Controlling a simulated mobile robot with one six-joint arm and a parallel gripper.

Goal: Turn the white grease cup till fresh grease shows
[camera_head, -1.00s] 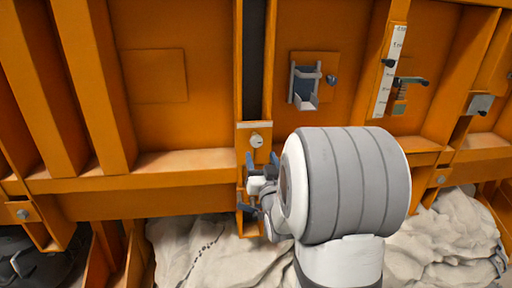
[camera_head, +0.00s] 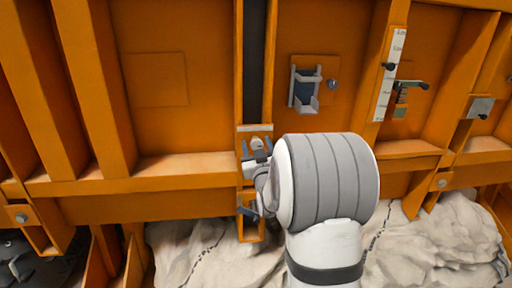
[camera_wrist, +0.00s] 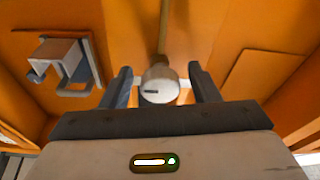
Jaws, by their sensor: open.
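The white grease cup (camera_wrist: 159,84) is a short round knob with a dark mark on its face, in the middle of the wrist view. In the head view the cup (camera_head: 257,142) shows small on a pale plate on the orange upright. My gripper (camera_wrist: 162,80) is open, its dark fingers on either side of the cup with a gap on each side. In the head view my gripper (camera_head: 257,147) is just below and in front of the cup, and partly hides it. I see no grease at the cup.
A grey bracket holder (camera_head: 305,90) is on the orange wall, also in the wrist view (camera_wrist: 62,60). A white scale (camera_head: 390,75) and a dark-handled lever (camera_head: 408,84) are farther right. Pale sand (camera_head: 190,255) lies underneath.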

